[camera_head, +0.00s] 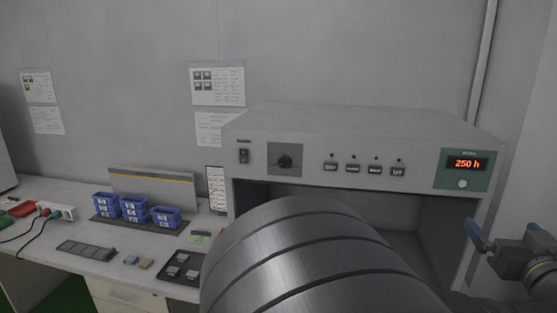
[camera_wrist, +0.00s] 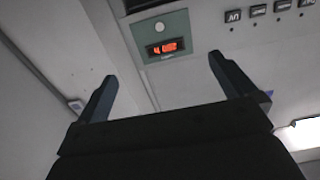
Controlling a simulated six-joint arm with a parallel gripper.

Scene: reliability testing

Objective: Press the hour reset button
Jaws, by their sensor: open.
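The green hour-meter panel (camera_head: 447,177) sits at the right end of the grey cabinet's front. Its red display (camera_head: 466,163) reads 250 h, possibly with a decimal point. The round white button (camera_head: 463,184) is just below the display. In the wrist view the panel is upside down, so the button (camera_wrist: 159,27) shows above the display (camera_wrist: 165,47). My gripper (camera_wrist: 160,68) is open and empty, its two fingers spread toward the panel, which shows between and beyond them. In the head view my gripper (camera_head: 506,233) is at the right edge, below and right of the button, apart from it.
Blue bins (camera_head: 134,208) and a dark tray (camera_head: 180,267) stand on the left bench.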

